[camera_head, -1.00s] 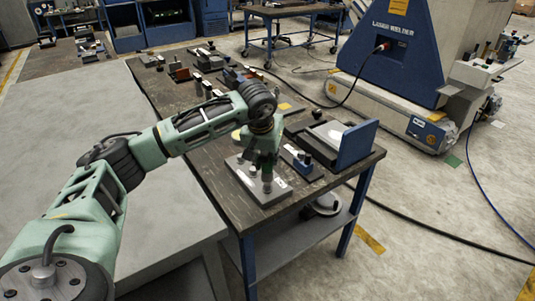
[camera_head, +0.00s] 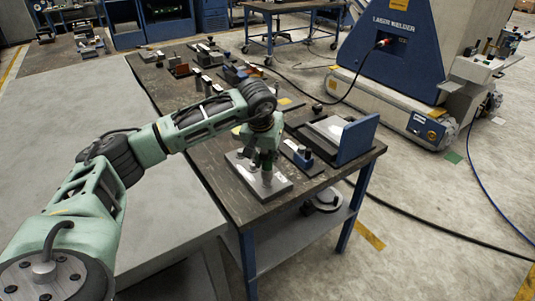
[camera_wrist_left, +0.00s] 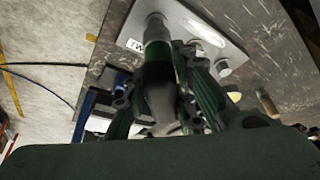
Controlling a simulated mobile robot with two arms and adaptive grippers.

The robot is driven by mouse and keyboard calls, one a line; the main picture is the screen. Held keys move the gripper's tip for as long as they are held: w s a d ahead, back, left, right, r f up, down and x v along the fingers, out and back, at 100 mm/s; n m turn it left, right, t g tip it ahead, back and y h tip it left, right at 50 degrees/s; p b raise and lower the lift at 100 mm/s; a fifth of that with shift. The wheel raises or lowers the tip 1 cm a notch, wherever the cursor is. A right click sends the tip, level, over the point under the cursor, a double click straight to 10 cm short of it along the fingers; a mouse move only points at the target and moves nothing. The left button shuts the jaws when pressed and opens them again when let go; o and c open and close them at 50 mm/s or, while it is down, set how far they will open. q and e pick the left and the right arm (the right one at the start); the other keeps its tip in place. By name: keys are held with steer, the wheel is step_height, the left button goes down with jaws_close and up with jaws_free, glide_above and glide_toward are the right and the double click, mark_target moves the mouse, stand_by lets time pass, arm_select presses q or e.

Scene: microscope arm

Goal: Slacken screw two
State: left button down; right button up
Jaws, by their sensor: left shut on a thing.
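A flat light-grey metal plate (camera_head: 279,188) lies on the dark workbench, with short upright metal posts on it. My left gripper (camera_head: 266,162) points down over the plate. In the left wrist view the plate (camera_wrist_left: 188,25) bears a white label starting "TW", partly hidden. Beside that label stands a grey cylindrical screw (camera_wrist_left: 157,30), which I take as screw two; its far part runs between the fingers of my left gripper (camera_wrist_left: 165,100), shut on it. A shorter post (camera_wrist_left: 222,68) stands apart to the right. My right gripper is not in view.
A blue upright plate (camera_head: 357,139) on a grey fixture and a small block with dark knobs (camera_head: 300,155) stand right of the plate. Several small parts lie along the bench behind. A grey table (camera_head: 75,110) lies left; the laser welder (camera_head: 395,60) stands beyond.

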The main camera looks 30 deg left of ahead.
arm_select(q)
steer(key=shift+f+b, duration=0.45)
steer(key=shift+f, duration=0.15)
stand_by(0.3)
steer(key=shift+f+b, duration=0.6)
steer(key=shift+f, duration=0.35)
steer(key=shift+r+n, duration=0.1)
steer(key=shift+n, duration=0.3)
steer(key=shift+n+g+y+p, duration=0.4)
steer(key=shift+n+y, duration=0.3)
steer(key=shift+n, duration=0.9)
steer(key=shift+w+d+n, duration=0.1)
steer(key=shift+n, duration=0.6)
steer(key=shift+n+g+y+p, duration=0.4)
steer(key=shift+n+g+y, duration=0.15)
steer(key=shift+n, duration=0.75)
